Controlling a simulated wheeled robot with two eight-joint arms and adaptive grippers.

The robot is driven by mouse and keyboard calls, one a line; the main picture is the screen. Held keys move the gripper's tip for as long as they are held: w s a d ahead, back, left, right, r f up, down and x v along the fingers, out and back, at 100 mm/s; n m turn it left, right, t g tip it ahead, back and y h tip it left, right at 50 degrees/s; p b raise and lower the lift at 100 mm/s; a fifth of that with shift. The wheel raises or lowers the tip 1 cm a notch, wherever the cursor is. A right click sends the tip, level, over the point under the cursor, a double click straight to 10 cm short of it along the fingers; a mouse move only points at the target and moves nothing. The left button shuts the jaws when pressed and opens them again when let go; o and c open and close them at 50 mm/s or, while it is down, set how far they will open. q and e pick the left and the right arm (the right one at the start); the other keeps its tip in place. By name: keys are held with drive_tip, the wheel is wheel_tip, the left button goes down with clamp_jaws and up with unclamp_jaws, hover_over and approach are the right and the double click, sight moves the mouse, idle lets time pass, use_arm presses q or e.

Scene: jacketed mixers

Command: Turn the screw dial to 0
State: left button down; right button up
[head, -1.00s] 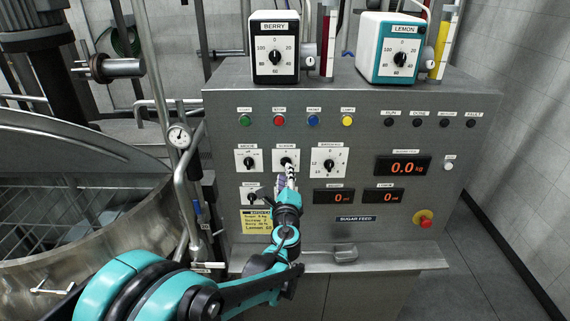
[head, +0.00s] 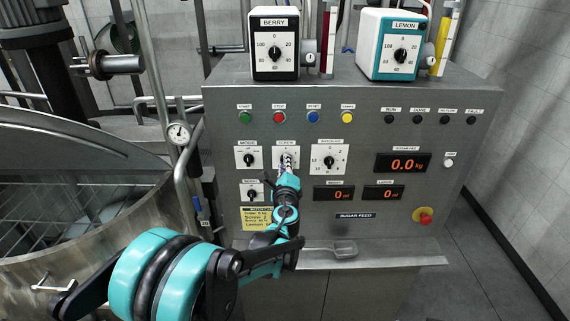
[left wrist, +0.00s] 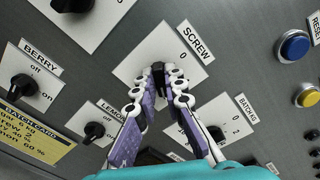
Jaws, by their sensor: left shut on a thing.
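The screw dial is a black knob (left wrist: 158,72) on a white plate (left wrist: 135,63) marked "SCREW" on the grey control panel. Its plate also shows in the head view (head: 295,151), partly covered by my gripper. My left gripper (left wrist: 158,82) has its two white-and-purple fingers closed on the sides of this knob in the left wrist view. In the head view my left gripper (head: 287,163) reaches up to the plate from below. A "0" shows on the plate near the label. Where the knob points is hidden by the fingers. My right gripper is not in view.
The mode dial (head: 250,158) sits left of the screw dial and the batch kg dial (head: 328,160) right. The berry dial (left wrist: 20,87) and lemon dial (left wrist: 95,130) are close by. Coloured buttons line the panel above. A ledge (head: 390,257) juts out below.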

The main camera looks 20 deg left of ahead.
use_arm(q)
drive_tip(key=shift+f+n, duration=0.1)
drive_tip(key=shift+n, duration=0.2)
drive_tip(key=n+b, duration=0.2)
drive_tip(key=n, duration=0.5)
drive_tip(key=n+b, duration=0.2)
drive_tip(key=n, duration=0.6)
drive_tip(key=n+b, duration=0.1)
drive_tip(key=n, duration=0.7)
drive_tip(key=shift+d+f+b, duration=0.2)
drive_tip(key=shift+f+b, duration=0.05)
drive_tip(key=shift+b, duration=0.15)
drive_tip(key=shift+n, duration=0.3)
drive_tip(key=c, duration=1.6)
unclamp_jaws()
